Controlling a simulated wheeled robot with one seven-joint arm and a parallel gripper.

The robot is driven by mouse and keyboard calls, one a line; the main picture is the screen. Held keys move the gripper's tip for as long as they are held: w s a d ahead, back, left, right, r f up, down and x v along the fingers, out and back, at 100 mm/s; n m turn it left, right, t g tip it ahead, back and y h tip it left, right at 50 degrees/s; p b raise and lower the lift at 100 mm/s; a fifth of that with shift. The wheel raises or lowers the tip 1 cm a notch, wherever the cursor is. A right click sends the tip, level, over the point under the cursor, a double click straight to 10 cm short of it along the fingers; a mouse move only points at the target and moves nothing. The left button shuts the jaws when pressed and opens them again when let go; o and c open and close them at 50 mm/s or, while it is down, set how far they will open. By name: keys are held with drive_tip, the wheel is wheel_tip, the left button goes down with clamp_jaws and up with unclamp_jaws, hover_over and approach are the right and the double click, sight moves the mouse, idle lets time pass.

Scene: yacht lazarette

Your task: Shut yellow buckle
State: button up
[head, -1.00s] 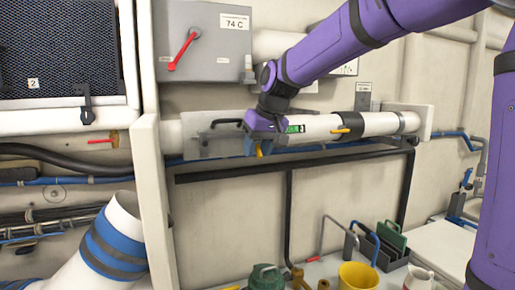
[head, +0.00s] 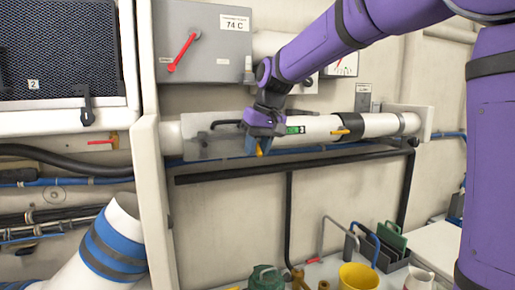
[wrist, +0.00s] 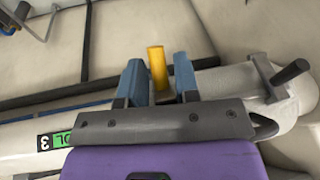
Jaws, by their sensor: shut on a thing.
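A pale pipe (head: 320,128) runs level along the back wall, with a grey clear-edged cover (head: 205,141) on its left part. A yellow buckle lever (wrist: 157,68) stands between my gripper's blue fingers in the wrist view. Its yellow end also shows below my gripper in the head view (head: 259,152). My gripper (wrist: 158,82) is shut on this lever, in front of the pipe; it also shows in the head view (head: 255,143). The lever's base is hidden by my gripper. A second yellow lever (head: 341,131) sits farther right, by a black band on the pipe.
A black handle (wrist: 290,72) sticks out on the pipe's right in the wrist view. A dark rail (head: 230,171) runs below the pipe. A yellow cup (head: 358,276), a green item (head: 266,277) and a rack (head: 385,250) stand low at right. A grey switch box (head: 204,45) hangs above.

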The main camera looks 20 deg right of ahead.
drive_tip(key=shift+a, duration=0.1)
drive_tip(key=o, duration=0.6)
drive_tip(key=shift+o, duration=0.2)
drive_tip(key=v, duration=1.1)
drive_tip(key=shift+f, duration=0.1)
